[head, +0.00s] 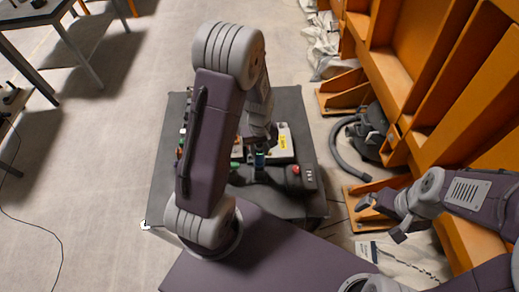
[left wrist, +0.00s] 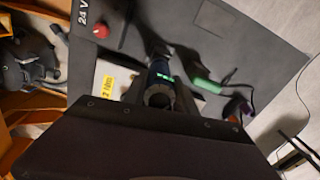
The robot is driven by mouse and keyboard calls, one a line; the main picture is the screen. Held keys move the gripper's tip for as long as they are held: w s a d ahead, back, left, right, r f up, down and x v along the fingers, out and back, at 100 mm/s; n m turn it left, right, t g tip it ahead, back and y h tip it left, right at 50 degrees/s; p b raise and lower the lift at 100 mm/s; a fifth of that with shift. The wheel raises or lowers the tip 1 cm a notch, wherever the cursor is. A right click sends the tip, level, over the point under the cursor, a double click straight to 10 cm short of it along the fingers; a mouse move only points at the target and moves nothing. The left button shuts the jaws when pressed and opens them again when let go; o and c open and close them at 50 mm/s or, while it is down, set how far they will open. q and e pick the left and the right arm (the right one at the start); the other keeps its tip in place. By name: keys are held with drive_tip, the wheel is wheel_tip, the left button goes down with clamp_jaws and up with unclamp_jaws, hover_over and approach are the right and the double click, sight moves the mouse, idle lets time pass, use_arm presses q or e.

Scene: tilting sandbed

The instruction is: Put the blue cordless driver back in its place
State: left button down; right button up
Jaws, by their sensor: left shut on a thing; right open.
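The blue cordless driver (head: 259,160) is partly hidden below my left gripper (head: 262,138) in the head view. In the left wrist view the driver (left wrist: 159,82) is seen from above, dark blue with a green-lit patch. My left gripper (left wrist: 158,62) is shut on it, over the dark grey table top. I cannot tell whether the driver touches the surface below. My right gripper (head: 381,212) is open and empty, off the table's right side by the orange structure.
On the table (head: 290,105) are a white item with a yellow label (head: 283,141), a dark box marked 24 V with a red knob (head: 296,170), and a green-handled tool (left wrist: 206,85). An orange frame (head: 440,80) and a vacuum-like machine (head: 370,130) stand right.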

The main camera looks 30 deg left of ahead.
use_arm(q)
drive_tip(key=shift+f+b, duration=0.7)
drive_tip(key=shift+f, duration=0.35)
drive_tip(key=shift+c, duration=2.2)
unclamp_jaws()
drive_tip(key=shift+r, duration=0.1)
wheel_tip(320, 180, up, 8)
drive_tip(key=p, duration=0.7)
drive_tip(key=shift+p, duration=0.3)
